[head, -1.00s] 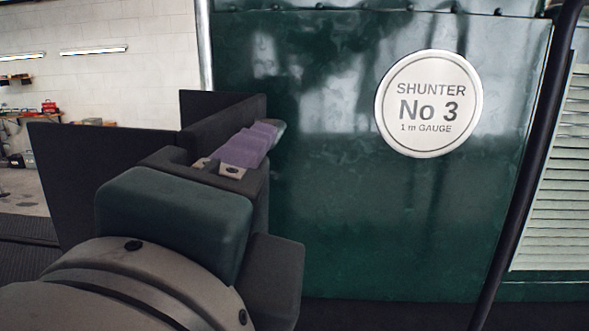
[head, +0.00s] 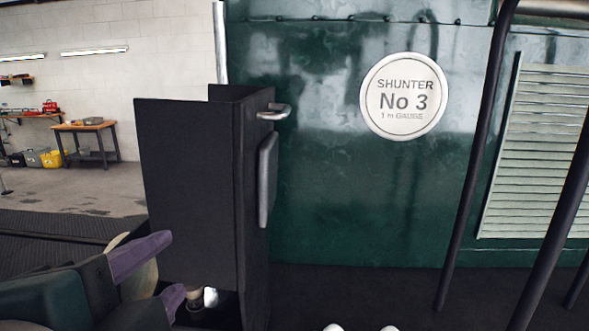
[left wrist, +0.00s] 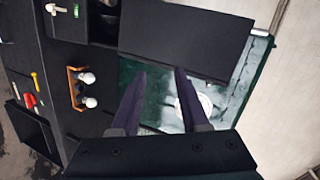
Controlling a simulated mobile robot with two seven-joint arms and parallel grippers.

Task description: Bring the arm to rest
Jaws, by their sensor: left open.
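My left gripper (head: 174,266) is at the lower left of the head view, its purple fingers apart with nothing between them. It is in front of the lower part of a black box-like cabinet (head: 188,185) and nearer to me. I cannot tell whether it touches the cabinet. In the left wrist view the two dark purple fingers (left wrist: 160,72) are apart, with a black panel (left wrist: 190,42) beyond them. Part of my left arm is cut off by the picture's edge. My right gripper does not show.
The cabinet has a metal handle (head: 274,112). An orange rack with white bulbs (left wrist: 72,90) shows in the wrist view. A workbench (head: 84,128) is far left.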

